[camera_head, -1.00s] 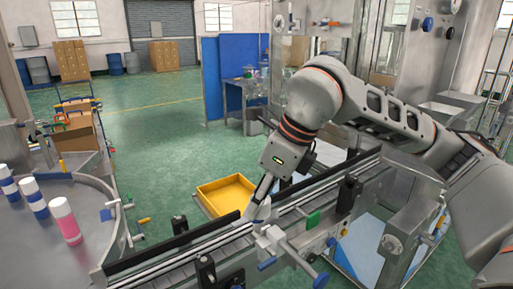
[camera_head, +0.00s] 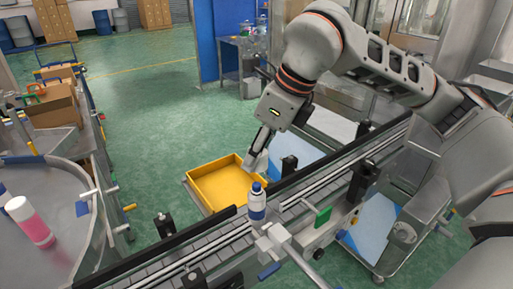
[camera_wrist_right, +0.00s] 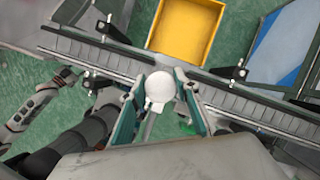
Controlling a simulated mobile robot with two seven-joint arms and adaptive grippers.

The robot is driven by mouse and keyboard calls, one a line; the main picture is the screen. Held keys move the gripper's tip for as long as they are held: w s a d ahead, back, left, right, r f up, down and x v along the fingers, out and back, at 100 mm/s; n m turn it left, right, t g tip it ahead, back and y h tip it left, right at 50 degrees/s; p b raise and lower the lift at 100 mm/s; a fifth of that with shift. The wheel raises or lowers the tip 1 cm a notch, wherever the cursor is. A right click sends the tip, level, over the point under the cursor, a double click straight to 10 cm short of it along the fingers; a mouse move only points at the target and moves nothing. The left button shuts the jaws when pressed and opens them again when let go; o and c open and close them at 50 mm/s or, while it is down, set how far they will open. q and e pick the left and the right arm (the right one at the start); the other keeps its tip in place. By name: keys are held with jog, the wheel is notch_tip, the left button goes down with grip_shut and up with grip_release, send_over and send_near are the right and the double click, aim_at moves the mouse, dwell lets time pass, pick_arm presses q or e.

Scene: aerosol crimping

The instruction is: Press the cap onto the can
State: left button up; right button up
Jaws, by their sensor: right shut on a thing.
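A white can with a blue band and dark blue top (camera_head: 257,204) stands upright on the conveyor, beside a white clamp block (camera_head: 271,240). My right gripper (camera_head: 257,164) is above the can and a little behind it in the head view. In the right wrist view its two teal fingers close on a round white cap (camera_wrist_right: 160,87). The cap hides what is under it there. An arm-like grey part (camera_wrist_right: 38,104), probably my left arm, shows at the left of the right wrist view. Its jaws cannot be made out.
The conveyor (camera_head: 205,252) runs diagonally, with black side rails and clamps. A yellow tray (camera_head: 226,186) lies beyond it. Green floor is open behind.

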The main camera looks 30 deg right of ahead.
aim_at(256, 184)
notch_tip(256, 184, down, 2)
jog(key=shift+f+b, duration=0.15)
jog(key=shift+b, duration=0.3)
jog(key=shift+f+b, duration=0.3)
jog(key=shift+f, duration=0.1)
jog(key=shift+f+b, duration=0.55)
jog(key=shift+f, duration=0.2)
jog(key=shift+f+b, duration=0.95)
jog(key=shift+f, duration=0.4)
pick_arm(q)
jog(key=d+f, duration=0.1)
jog(key=w+d+f, duration=0.1)
jog(key=shift+d+f+h, duration=0.1)
jog(key=shift+f+h, duration=0.2)
jog(key=shift+h, duration=0.1)
jog(key=shift+w+r, duration=0.1)
jog(key=shift+r, duration=0.1)
pick_arm(e)
jog(key=shift+w, duration=0.1)
